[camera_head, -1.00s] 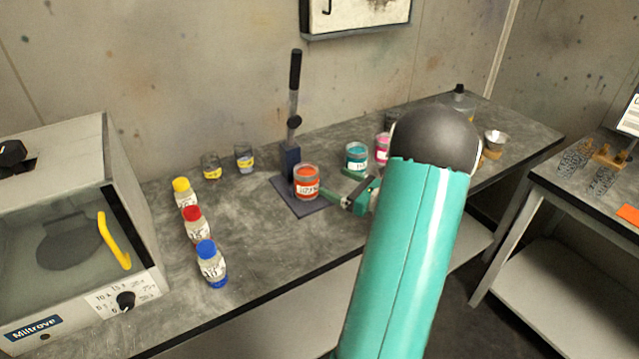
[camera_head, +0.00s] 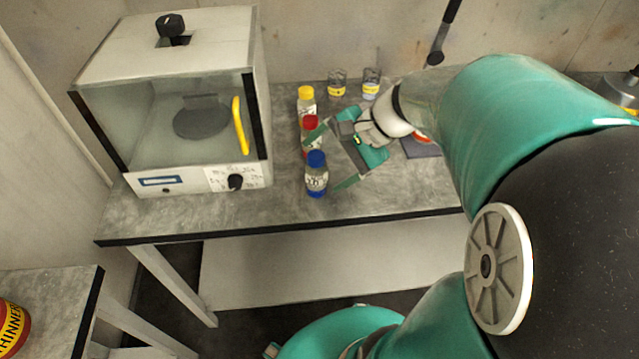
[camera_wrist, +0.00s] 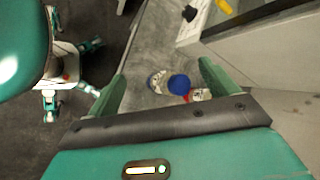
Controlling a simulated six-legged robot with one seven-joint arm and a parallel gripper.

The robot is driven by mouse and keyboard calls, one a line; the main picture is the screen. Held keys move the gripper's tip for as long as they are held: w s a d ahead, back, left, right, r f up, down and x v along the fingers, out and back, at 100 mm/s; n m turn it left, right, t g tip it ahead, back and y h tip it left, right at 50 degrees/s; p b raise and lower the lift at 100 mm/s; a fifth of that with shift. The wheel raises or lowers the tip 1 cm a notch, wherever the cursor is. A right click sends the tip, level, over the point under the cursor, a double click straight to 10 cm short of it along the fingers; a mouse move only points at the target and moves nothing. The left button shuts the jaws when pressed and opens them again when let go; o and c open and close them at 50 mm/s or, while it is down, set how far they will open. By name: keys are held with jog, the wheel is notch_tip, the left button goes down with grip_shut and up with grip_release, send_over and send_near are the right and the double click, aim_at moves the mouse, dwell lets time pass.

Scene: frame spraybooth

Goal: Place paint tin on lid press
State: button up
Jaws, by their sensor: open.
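The paint tin shows only as a sliver of orange (camera_head: 417,136) behind my arm; the rest is hidden. The lid press has a dark base plate (camera_head: 422,150) at that spot and a black lever handle (camera_head: 452,12) above. The sliver appears over the plate, but contact is hidden. My gripper (camera_head: 331,157) is open at the bottles, well left of the press. In the wrist view a blue-capped bottle (camera_wrist: 180,84) shows between the open fingers (camera_wrist: 162,68); whether they touch it cannot be told.
A red-capped bottle (camera_head: 310,123) and a yellow-capped bottle (camera_head: 306,95) stand behind the blue-capped one. Two small jars (camera_head: 337,82) are at the back. A white glass-fronted cabinet (camera_head: 200,120) fills the bench's left. The bench front (camera_head: 230,212) is clear.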

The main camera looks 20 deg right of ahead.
jog(key=s+a+r+n+t+h, duration=0.1)
jog(key=s+a+r+n+h, duration=0.3)
jog(key=s+n, duration=0.5)
jog(key=a+n+h, duration=0.2)
jog(key=n, duration=0.2)
jog(key=shift+r+h, duration=0.4)
